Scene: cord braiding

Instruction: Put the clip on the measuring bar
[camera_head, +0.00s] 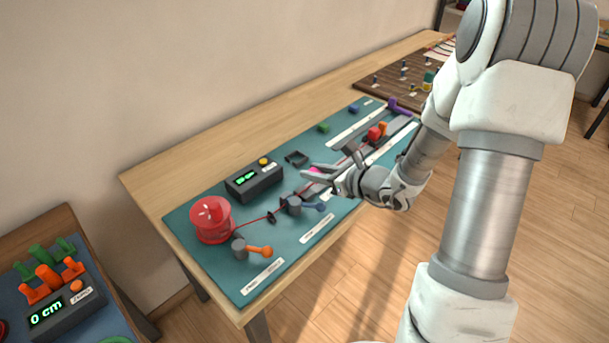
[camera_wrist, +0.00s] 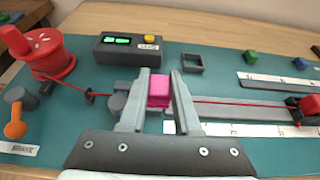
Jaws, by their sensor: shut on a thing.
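My gripper (camera_head: 322,177) is shut on a small pink piece (camera_wrist: 159,90), which looks like the clip. It sits between the fingertips in the wrist view, above the teal mat. In the head view only a bit of pink (camera_head: 314,170) shows by the fingers. The grey measuring bar (camera_wrist: 240,107) runs right from the fingers, with a red cord along it and a white scale strip (camera_wrist: 250,130) on its near side. The pink piece is near the bar's left end. I cannot tell whether it touches the cord or bar.
A red spool (camera_head: 211,220) feeds the cord from the left. A black display box (camera_head: 254,181) with a yellow button stands behind. Grey posts with blue (camera_head: 320,207) and orange (camera_head: 260,252) levers stand in front. A red block (camera_wrist: 306,108) is at the right.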

